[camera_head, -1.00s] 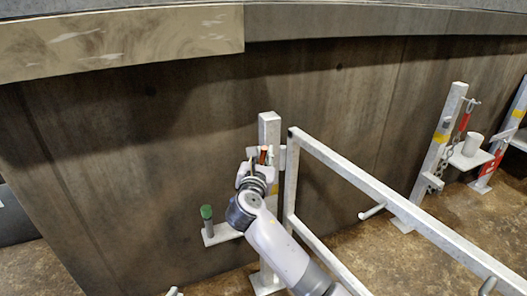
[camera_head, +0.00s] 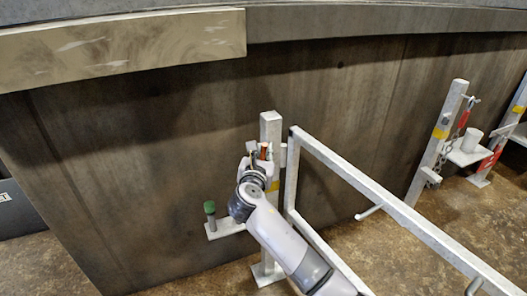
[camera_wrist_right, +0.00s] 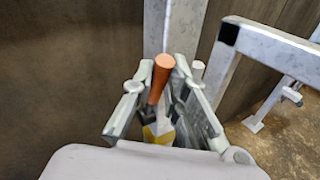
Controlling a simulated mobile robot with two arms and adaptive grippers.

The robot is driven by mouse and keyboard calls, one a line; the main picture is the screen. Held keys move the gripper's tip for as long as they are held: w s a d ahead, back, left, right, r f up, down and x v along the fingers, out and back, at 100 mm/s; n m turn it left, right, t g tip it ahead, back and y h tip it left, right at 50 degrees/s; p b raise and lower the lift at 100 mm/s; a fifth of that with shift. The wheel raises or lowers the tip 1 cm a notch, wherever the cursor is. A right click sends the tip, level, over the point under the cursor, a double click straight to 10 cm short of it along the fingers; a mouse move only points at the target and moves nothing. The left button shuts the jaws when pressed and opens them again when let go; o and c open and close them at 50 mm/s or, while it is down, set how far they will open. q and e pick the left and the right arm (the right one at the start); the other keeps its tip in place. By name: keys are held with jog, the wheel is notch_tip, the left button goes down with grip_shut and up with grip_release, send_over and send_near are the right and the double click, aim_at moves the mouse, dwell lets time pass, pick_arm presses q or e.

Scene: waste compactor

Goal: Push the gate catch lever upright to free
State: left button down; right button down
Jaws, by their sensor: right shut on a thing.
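The gate catch lever (camera_head: 263,150) has an orange-red grip and stands near upright in front of the galvanised gate post (camera_head: 270,126). In the right wrist view the lever's orange tip (camera_wrist_right: 164,62) leans slightly to the right between my fingers, with a yellow part lower down. My right gripper (camera_head: 258,158) is shut on the lever, with the orange end showing above the fingers. The fingers and wrist hide the lever's lower part and the catch body. The gate frame (camera_head: 345,173) stands just right of the post. My left gripper is not in view.
A green-capped peg (camera_head: 209,208) stands on a small bracket left of the post. A dark wall rises close behind. At right, another post (camera_head: 437,140) carries a chain and a shelf with a pale cup (camera_head: 471,139). Brown floor lies beyond the gate.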

jog(key=c, duration=1.6)
grip_release()
jog(key=shift+o, duration=0.2)
jog(key=shift+s, duration=0.1)
jog(key=v, duration=1.2)
jog(key=shift+c, duration=0.4)
